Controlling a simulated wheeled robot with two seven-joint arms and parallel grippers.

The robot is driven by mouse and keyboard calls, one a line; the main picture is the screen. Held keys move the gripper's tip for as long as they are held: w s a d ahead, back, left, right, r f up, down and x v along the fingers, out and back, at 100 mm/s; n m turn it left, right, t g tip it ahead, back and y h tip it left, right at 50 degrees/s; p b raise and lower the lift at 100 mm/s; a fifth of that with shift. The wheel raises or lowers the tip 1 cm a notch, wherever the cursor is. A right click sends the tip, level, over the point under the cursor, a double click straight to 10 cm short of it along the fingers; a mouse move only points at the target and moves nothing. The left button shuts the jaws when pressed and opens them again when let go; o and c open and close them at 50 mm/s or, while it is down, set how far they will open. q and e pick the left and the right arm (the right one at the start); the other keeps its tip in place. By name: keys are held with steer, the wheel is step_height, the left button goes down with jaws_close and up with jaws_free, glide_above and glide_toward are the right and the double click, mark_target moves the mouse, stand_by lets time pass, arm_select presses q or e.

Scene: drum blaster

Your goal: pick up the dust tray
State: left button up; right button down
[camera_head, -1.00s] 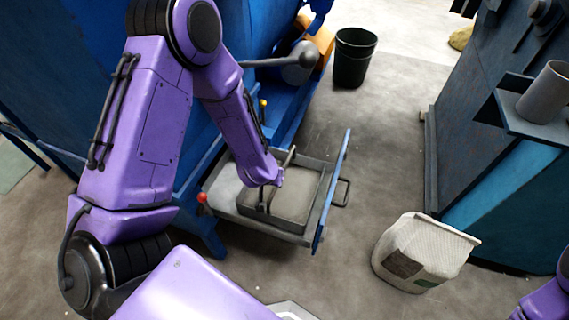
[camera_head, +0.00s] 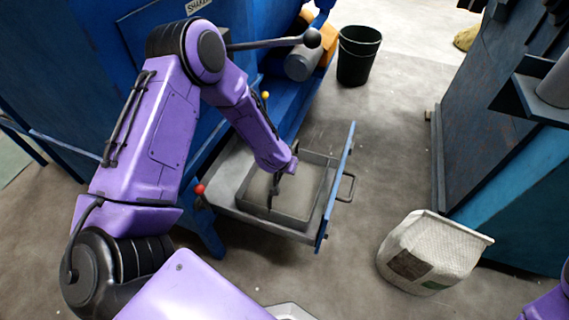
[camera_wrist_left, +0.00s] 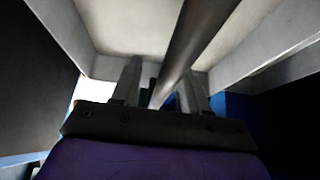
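The dust tray (camera_head: 298,190) is a grey open box with dark rims, sitting in a pulled-out drawer frame (camera_head: 262,226) on the blue machine. A light surface shows inside it. My left gripper (camera_head: 273,188) points down over the left part of the tray, and my own wrist hides some of it. In the left wrist view, a dark round bar (camera_wrist_left: 203,30) runs between the two fingers (camera_wrist_left: 160,88) of this gripper. Whether both fingers press on it is unclear. My right gripper is out of view; only purple of that arm shows at the lower right.
A blue panel (camera_head: 340,185) with a wire handle closes the drawer's outer end. A white sack (camera_head: 432,255) stands on the floor to the right, and a dark bin (camera_head: 358,58) stands behind.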

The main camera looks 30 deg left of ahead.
arm_select(q)
jaws_close()
stand_by(0.9)
steer(key=shift+w+r, duration=0.1)
